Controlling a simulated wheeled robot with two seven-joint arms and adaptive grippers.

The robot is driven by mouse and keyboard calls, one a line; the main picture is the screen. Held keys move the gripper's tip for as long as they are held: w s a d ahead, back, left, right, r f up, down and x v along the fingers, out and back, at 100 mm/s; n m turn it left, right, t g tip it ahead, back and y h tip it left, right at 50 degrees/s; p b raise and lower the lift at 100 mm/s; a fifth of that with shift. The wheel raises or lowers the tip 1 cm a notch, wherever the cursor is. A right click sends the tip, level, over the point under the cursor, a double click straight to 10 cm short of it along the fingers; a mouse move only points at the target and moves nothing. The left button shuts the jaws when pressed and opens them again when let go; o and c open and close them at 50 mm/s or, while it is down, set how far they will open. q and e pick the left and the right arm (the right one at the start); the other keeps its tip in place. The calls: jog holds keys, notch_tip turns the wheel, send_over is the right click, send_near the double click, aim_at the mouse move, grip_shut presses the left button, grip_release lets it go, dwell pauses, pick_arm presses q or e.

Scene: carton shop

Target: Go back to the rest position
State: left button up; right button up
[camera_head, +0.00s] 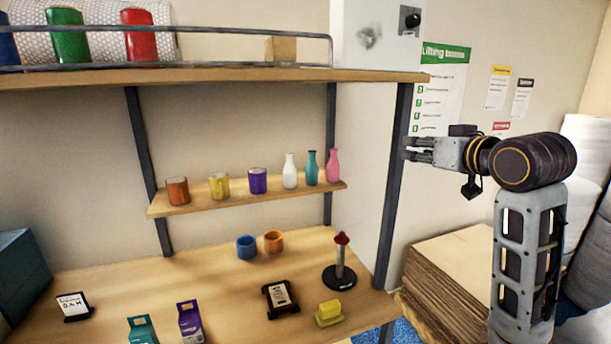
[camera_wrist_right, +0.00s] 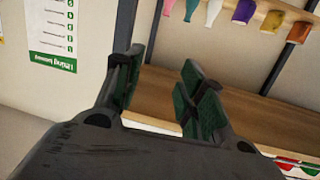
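My right gripper (camera_head: 418,150) is raised at the right of the head view, pointing left, beside the shelf's right post (camera_head: 393,185). It touches nothing that I can see. In the right wrist view its two fingers (camera_wrist_right: 160,88) stand apart with nothing held between them, so it is open. My left gripper does not show in either view.
A small shelf (camera_head: 250,200) holds several cups and vases. The workbench (camera_head: 210,285) below carries cups, small cartons, a black device (camera_head: 280,298) and a red-topped stand (camera_head: 341,262). Stacked cardboard (camera_head: 445,285) lies below my right arm. A poster (camera_head: 442,92) hangs behind.

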jog(key=s+a+f+g+h, duration=0.1)
jog(key=s+f+g, duration=0.2)
jog(key=f, duration=1.4)
jog(key=s+a+f+g+h, duration=0.1)
jog(key=s+f+g, duration=0.2)
jog(key=f, duration=1.3)
jog(key=s+f+g+h, duration=0.1)
jog(key=s+f+g, duration=0.5)
jog(key=s+f, duration=1.65)
notch_tip(320, 180, down, 34)
jog(key=s+g, duration=0.1)
jog(key=s, duration=0.2)
jog(key=s+d+f+g+b, duration=0.1)
jog(key=s+d+f, duration=0.2)
jog(key=s+f, duration=1.6)
jog(key=s, duration=0.3)
jog(key=shift+f+g, duration=0.3)
jog(key=shift+f, duration=0.05)
